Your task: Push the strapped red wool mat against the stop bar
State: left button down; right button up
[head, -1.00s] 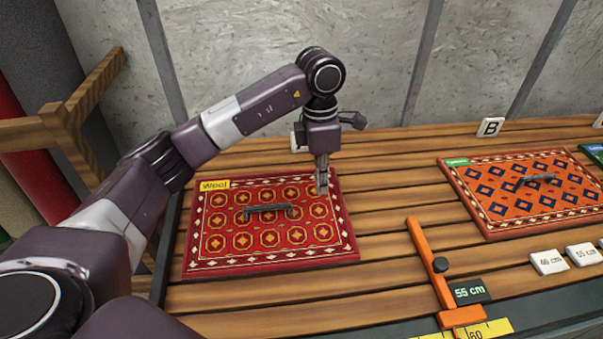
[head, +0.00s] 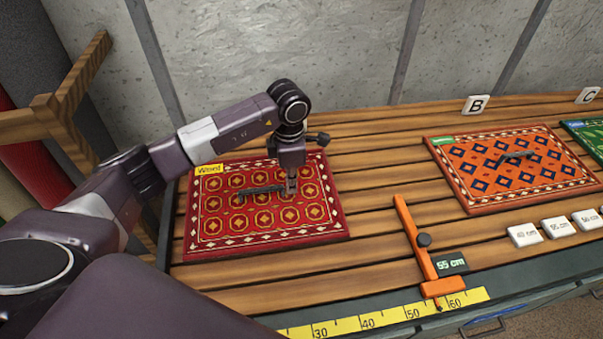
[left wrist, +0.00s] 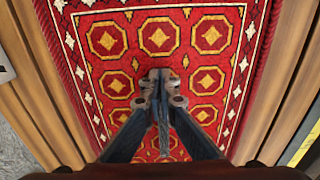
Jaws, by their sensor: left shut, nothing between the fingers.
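The red wool mat (head: 310,222), with gold octagons, a white-diamond border and a yellow "Wool" label, lies flat on the slatted table. A dark strap (head: 258,191) sits across its middle. My left gripper (head: 291,190) is shut and empty, pointing down at the mat beside the strap's right end; I cannot tell whether it touches. The left wrist view shows its fingers (left wrist: 160,84) together over the mat (left wrist: 160,38). The orange stop bar (head: 413,238) stands to the mat's right, with bare wood between them. My right gripper is out of view.
An orange mat with blue diamonds (head: 470,187) lies farther right, with a green one (head: 590,133) beyond it. White length tags (head: 525,235) stand at the right.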

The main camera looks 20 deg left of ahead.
aim_at(275, 186)
pick_arm(q)
jog(key=shift+s+a+f, duration=0.1)
jog(key=shift+s+a, duration=0.15)
jog(key=shift+a, duration=0.2)
jog(key=s+a, duration=0.2)
jog(key=shift+a+b, duration=0.35)
jog(key=shift+b, duration=0.05)
jog(key=shift+w, duration=0.1)
